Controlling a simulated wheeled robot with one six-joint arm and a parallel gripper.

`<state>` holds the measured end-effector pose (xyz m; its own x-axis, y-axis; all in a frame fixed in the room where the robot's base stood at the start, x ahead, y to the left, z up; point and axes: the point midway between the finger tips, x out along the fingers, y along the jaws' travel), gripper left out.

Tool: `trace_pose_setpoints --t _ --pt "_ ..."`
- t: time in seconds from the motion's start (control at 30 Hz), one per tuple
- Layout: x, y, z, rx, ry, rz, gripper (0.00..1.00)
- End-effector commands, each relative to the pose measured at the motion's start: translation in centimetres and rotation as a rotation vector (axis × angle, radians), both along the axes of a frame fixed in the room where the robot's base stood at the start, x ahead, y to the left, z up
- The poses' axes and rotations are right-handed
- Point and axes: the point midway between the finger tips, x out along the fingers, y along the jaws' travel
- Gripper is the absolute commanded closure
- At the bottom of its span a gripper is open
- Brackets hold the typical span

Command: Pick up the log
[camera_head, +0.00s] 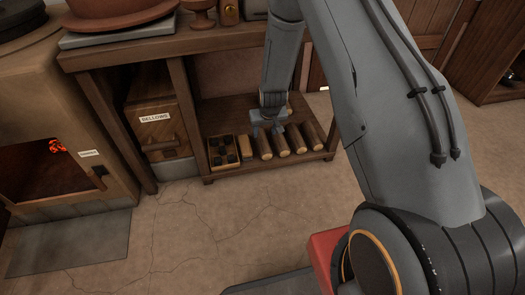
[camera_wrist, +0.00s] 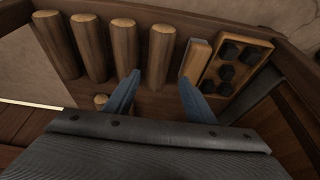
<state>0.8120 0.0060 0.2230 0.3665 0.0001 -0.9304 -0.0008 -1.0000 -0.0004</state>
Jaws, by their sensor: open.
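Several logs lie side by side on the low wooden shelf, their pale round ends facing out in the head view. The log nearest the small crate (camera_head: 263,146) also shows in the wrist view (camera_wrist: 160,50). My gripper (camera_head: 268,130) is over the shelf, behind the log ends. In the wrist view my gripper's blue fingers (camera_wrist: 158,76) are spread apart, one on each side of that log's near part. They hold nothing. I cannot tell how far above the log the fingertips are. Another log end (camera_wrist: 100,100) shows low, beside the left finger.
A wooden block (camera_wrist: 195,60) and a small crate (camera_wrist: 246,88) of dark lumps lie right of that log in the wrist view. The shelf's upper board (camera_head: 130,52) is close to my arm. A bellows box (camera_head: 153,120) and glowing hearth (camera_head: 58,148) stand left. Floor in front is clear.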

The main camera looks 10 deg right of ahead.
Motion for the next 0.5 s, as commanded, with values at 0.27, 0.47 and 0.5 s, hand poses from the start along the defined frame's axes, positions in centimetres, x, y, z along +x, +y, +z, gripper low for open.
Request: trace_pose_setpoints --t 0.27,0.47,0.5 --pt "1.5 0.0 -4.1 -0.001 -0.017 0.002 0.5" --pt "2.2 0.0 -5.8 0.0 -0.017 0.001 0.5" --pt "2.2 0.0 -5.9 0.0 -0.017 0.001 0.5"
